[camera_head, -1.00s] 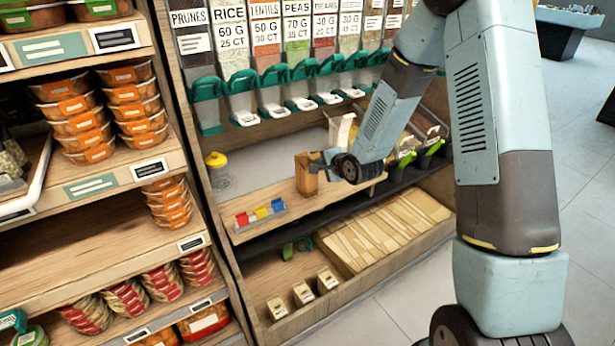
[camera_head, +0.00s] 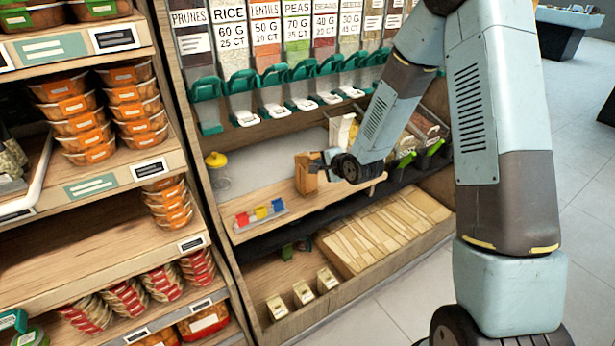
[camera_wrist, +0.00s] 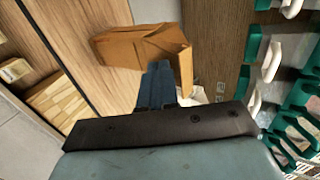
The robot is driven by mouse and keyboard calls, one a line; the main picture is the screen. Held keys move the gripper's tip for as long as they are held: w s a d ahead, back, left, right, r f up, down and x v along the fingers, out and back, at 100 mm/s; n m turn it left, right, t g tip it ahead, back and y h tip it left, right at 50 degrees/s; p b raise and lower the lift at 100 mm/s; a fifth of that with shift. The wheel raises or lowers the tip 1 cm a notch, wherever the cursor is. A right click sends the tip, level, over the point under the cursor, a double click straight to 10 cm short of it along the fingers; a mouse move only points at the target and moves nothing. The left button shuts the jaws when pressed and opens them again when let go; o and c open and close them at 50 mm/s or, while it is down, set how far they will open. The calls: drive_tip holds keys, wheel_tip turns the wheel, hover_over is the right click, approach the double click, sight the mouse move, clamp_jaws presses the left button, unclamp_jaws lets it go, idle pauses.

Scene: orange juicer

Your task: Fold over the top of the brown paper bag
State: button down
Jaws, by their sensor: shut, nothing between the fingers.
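The brown paper bag (camera_head: 306,176) stands on the wooden shelf below the dispensers. It also shows in the wrist view (camera_wrist: 140,45), where its top end faces my gripper and its top edge looks bent. My gripper (camera_head: 322,163) is at the right side of the bag's upper part. In the wrist view my gripper's dark blue fingers (camera_wrist: 157,72) are together, close against or touching the bag's top end. Nothing shows between them. The fingers hide part of the bag's top, so I cannot tell how far it is folded.
A yellow-topped glass jar (camera_head: 217,165) stands left on the shelf, with coloured clips (camera_head: 260,213) in front. Dispensers with green spouts (camera_head: 300,85) hang above. A crate of flat paper bags (camera_head: 385,235) is below. Bare shelf lies between clips and bag.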

drive_tip(key=shift+w, duration=0.1)
drive_tip(key=shift+w+a, duration=0.55)
drive_tip(key=shift+w, duration=0.25)
drive_tip(key=shift+w+a, duration=0.5)
drive_tip(key=shift+w, duration=0.25)
drive_tip(key=shift+s+d+r, duration=0.3)
drive_tip(key=shift+s+r, duration=0.15)
drive_tip(key=shift+r, duration=0.4)
drive_tip(key=shift+s+d+r, duration=0.25)
drive_tip(key=shift+s+r, duration=0.15)
drive_tip(key=shift+r, duration=0.4)
drive_tip(key=shift+s+d+r, duration=0.3)
drive_tip(key=shift+s+r, duration=0.15)
drive_tip(key=shift+r, duration=0.4)
